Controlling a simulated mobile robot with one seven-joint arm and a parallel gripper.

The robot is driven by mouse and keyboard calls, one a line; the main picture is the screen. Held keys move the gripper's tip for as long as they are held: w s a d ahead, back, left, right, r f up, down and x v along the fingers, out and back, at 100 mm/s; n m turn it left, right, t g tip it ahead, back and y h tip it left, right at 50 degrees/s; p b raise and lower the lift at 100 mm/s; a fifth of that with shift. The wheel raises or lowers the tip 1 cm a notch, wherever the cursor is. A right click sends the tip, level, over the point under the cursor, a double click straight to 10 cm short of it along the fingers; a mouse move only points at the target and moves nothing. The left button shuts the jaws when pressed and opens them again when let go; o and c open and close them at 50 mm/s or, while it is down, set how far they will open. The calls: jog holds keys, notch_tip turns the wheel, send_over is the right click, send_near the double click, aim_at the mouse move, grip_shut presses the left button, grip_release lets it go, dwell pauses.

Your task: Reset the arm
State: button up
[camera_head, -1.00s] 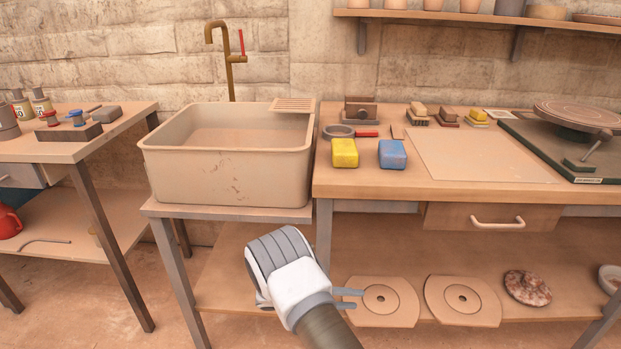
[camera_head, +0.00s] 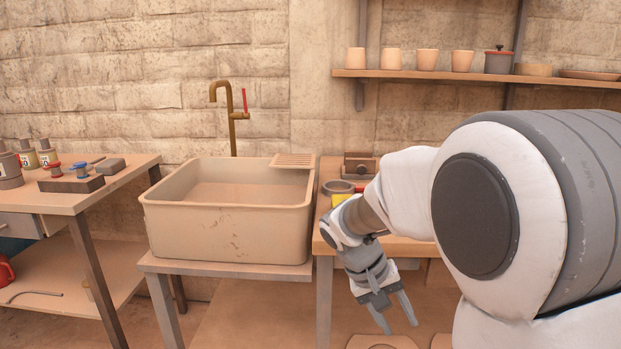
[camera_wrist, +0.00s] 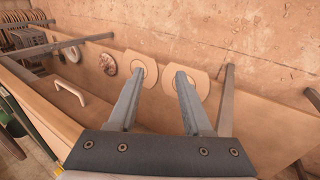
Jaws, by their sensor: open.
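My gripper (camera_head: 402,318) hangs in front of the right workbench in the head view, below the level of its top, with its fingers pointing down. It is open and nothing is between the fingers. In the wrist view the two grey fingers (camera_wrist: 158,85) are spread apart, with the bench's lower shelf and two flat round-holed plates beyond them. My arm comes in from the right of the head view and hides most of the right bench top.
The sink basin (camera_head: 228,232) with its brass tap (camera_head: 232,115) stands left of my gripper. The left table (camera_head: 75,197) holds bottles and small tools. A wall shelf (camera_head: 440,74) carries cups. A drawer handle (camera_wrist: 69,91) shows in the wrist view.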

jog(key=s+a+r+t+y, duration=0.1)
jog(key=s+r+t+y, duration=0.3)
jog(key=s, duration=0.5)
jog(key=s+a+r+t+y, duration=0.1)
jog(key=s+r+t+y, duration=0.1)
jog(key=s+r, duration=0.55)
notch_tip(320, 180, up, 27)
jog(key=s+p, duration=0.1)
jog(key=p, duration=2.7)
jog(key=shift+s+d+f+p, duration=0.15)
jog(key=shift+s+f+p, duration=0.05)
jog(key=shift+s+p, duration=0.1)
